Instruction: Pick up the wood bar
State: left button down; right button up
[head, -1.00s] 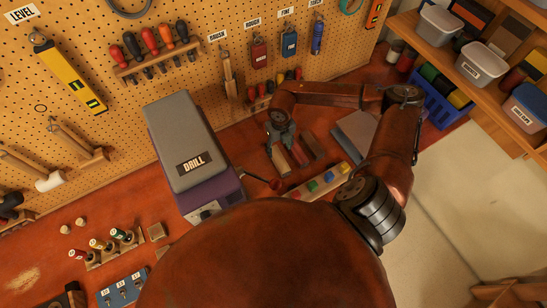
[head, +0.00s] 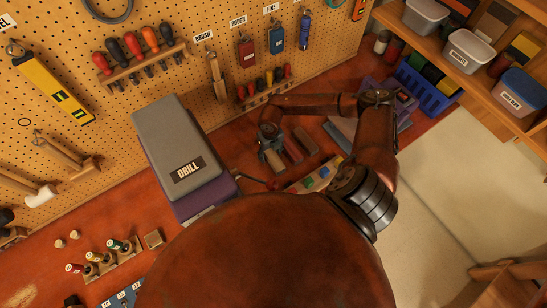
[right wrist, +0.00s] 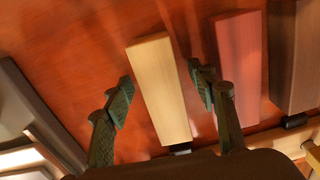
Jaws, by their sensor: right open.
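The pale wood bar (right wrist: 160,88) lies on the red-brown bench and is the leftmost of a row of bars. In the right wrist view my right gripper (right wrist: 162,84) is open, with one finger on each side of the pale bar. I cannot tell how far above the bench the fingertips are. In the head view the gripper (head: 269,142) hangs at the far end of the pale bar (head: 275,160) and hides part of it. My left gripper is not in view.
A red bar (right wrist: 236,68) lies close beside the right finger, with a brown bar (right wrist: 294,55) beyond it. A grey and purple drill case (head: 172,135) stands to the left. The pegboard (head: 215,110) rises behind. A tray with coloured blocks (head: 318,177) lies nearer.

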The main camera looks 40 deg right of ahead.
jog(key=shift+f, duration=0.15)
jog(key=c, duration=1.4)
